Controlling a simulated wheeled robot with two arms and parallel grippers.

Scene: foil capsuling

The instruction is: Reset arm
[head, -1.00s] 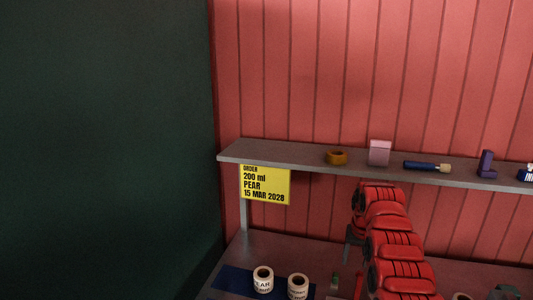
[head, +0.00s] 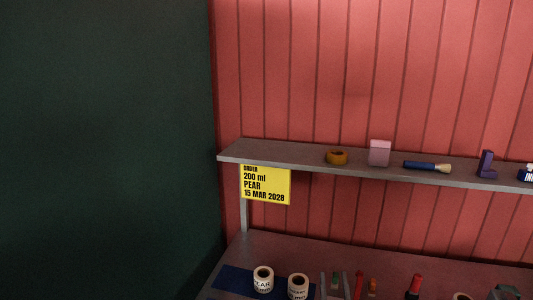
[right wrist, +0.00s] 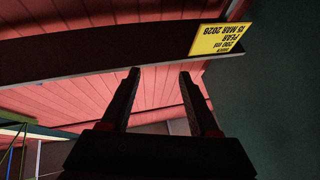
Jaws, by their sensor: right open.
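My right gripper (right wrist: 158,72) is open in the right wrist view, with its two dark fingers apart and nothing between them. In the head view, what look like its grey fingertips (head: 335,276) show at the bottom edge. A small green thing shows between them in the picture; I cannot tell its distance from them. The rest of my right arm is out of the head view. My left gripper is not in view.
A grey shelf (head: 300,158) carries orange tape (head: 337,157), a pink box (head: 380,152) and a blue-handled brush (head: 427,167). A yellow order sign (head: 266,185) hangs below. Label rolls (head: 263,279) (head: 298,287) stand on a blue mat (head: 232,278) on the bench (head: 300,252).

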